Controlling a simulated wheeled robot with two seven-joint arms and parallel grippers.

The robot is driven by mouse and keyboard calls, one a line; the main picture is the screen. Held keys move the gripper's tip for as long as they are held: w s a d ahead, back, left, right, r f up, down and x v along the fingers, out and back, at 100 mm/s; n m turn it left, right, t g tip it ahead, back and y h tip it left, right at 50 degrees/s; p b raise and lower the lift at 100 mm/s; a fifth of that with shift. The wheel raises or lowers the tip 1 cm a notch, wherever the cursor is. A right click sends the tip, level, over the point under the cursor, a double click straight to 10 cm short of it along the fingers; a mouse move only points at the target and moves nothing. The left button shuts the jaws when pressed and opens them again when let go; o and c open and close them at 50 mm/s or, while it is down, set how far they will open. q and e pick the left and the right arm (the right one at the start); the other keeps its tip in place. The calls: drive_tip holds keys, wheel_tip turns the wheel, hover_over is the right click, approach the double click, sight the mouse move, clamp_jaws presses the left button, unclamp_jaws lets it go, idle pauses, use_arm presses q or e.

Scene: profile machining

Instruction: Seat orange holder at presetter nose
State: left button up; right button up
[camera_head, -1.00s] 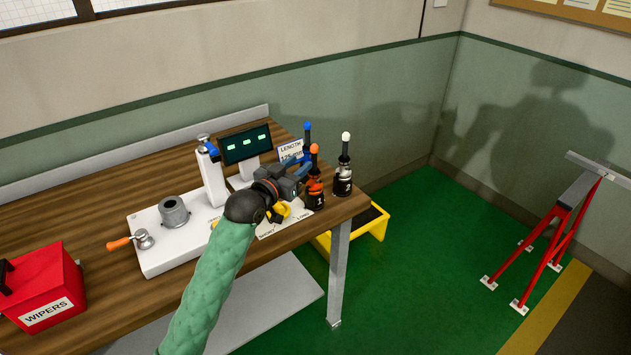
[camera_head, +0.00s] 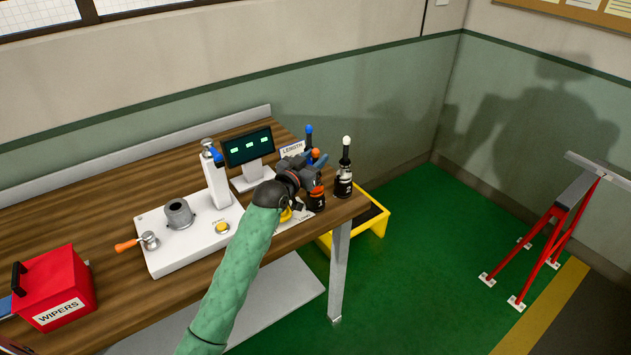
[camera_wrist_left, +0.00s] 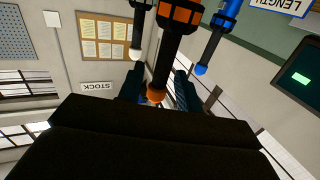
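The orange holder (camera_head: 316,198) stands upright at the right end of the bench, its orange ball tip (camera_head: 315,153) showing above my gripper. My left gripper (camera_head: 318,166) is at its upper part, coming from the left. In the left wrist view the holder's dark shaft (camera_wrist_left: 164,66) and orange ball (camera_wrist_left: 155,96) lie between my two spread fingers (camera_wrist_left: 156,88); gaps seem to show, but contact is hard to judge. The presetter (camera_head: 165,262) is a white unit with a grey round nose (camera_head: 178,213), which looks empty. My right gripper is out of view.
A white-tipped holder (camera_head: 344,180) stands just right of the orange one, and a blue-tipped holder (camera_head: 309,135) behind it. A display (camera_head: 248,147) and the presetter column (camera_head: 215,178) stand left of my gripper. A red wipers box (camera_head: 55,287) is at far left.

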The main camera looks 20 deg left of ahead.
use_arm(q)
drive_tip(key=shift+w+d, duration=0.1)
drive_tip(key=shift+w, duration=0.15)
clamp_jaws()
idle(1.4)
